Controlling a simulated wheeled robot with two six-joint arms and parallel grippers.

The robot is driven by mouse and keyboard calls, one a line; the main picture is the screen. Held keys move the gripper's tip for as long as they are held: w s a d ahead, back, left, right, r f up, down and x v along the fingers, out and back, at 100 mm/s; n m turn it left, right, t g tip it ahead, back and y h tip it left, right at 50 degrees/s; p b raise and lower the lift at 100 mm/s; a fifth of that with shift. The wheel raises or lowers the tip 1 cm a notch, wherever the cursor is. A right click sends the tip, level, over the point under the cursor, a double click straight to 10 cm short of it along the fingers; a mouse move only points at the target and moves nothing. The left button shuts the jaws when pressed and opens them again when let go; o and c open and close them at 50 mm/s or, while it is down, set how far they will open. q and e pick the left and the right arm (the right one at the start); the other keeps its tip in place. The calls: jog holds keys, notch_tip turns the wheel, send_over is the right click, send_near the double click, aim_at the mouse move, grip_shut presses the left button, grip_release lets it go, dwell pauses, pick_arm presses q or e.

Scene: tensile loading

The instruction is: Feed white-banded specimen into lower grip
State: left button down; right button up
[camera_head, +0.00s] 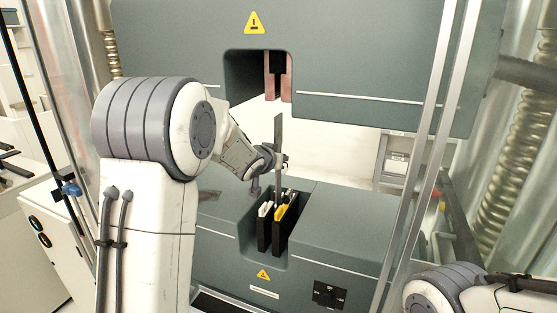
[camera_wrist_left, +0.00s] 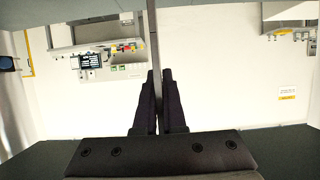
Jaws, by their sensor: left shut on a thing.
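A thin grey upright strip, the specimen (camera_head: 278,132), stands in my left gripper (camera_head: 270,160). No white band can be made out on it. In the left wrist view the fingers of my left gripper (camera_wrist_left: 155,100) are closed on the strip (camera_wrist_left: 154,45), which runs up out of the picture. The lower grip (camera_head: 263,237) sits in a recess of the grey lower block, with black, white and yellow parts. The strip is above the recess; whether its lower end is between the jaws cannot be told. My right gripper is out of view.
The upper grip with copper-coloured jaws (camera_head: 286,88) hangs in the upper block's (camera_head: 350,75) recess, above the strip. Pale vertical posts (camera_head: 425,150) stand at the right. The lower block's top (camera_head: 340,215) is clear on the right.

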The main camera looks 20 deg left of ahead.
pick_arm(q)
jog(key=shift+w+d+p, duration=0.1)
jog(key=shift+w+p, duration=0.6)
jog(key=shift+w, duration=1.2)
jog(key=shift+f, duration=0.25)
dwell(0.4)
